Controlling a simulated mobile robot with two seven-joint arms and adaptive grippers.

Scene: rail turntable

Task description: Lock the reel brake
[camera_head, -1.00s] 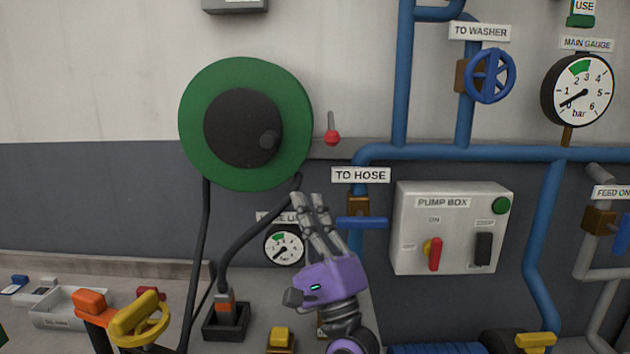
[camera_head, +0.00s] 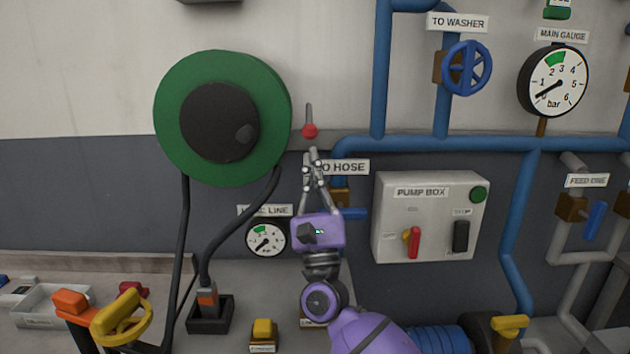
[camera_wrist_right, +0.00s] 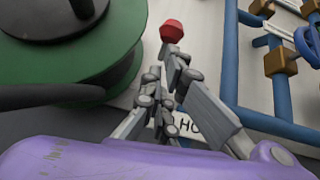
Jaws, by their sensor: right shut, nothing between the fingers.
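The green hose reel (camera_head: 170,120) with its dark hub (camera_head: 215,122) is on the wall at the upper left. The brake lever, a grey stem with a red knob (camera_head: 310,130), stands just right of the reel, stem pointing up from the knob. My right gripper (camera_head: 313,155) is shut and empty, its fingertips just below the red knob. In the right wrist view the red knob (camera_wrist_right: 172,30) shows just beyond the fingertips (camera_wrist_right: 165,58); I cannot tell whether they touch. The reel (camera_wrist_right: 100,55) is at the left there. My left gripper is not in view.
The TO HOSE label (camera_head: 343,167) and its blue valve handle (camera_head: 352,213) are close to the right of my gripper. The pump box (camera_head: 430,215) is further right. A black hose (camera_head: 240,220) hangs below the reel. A yellow handwheel (camera_head: 122,318) stands at the lower left.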

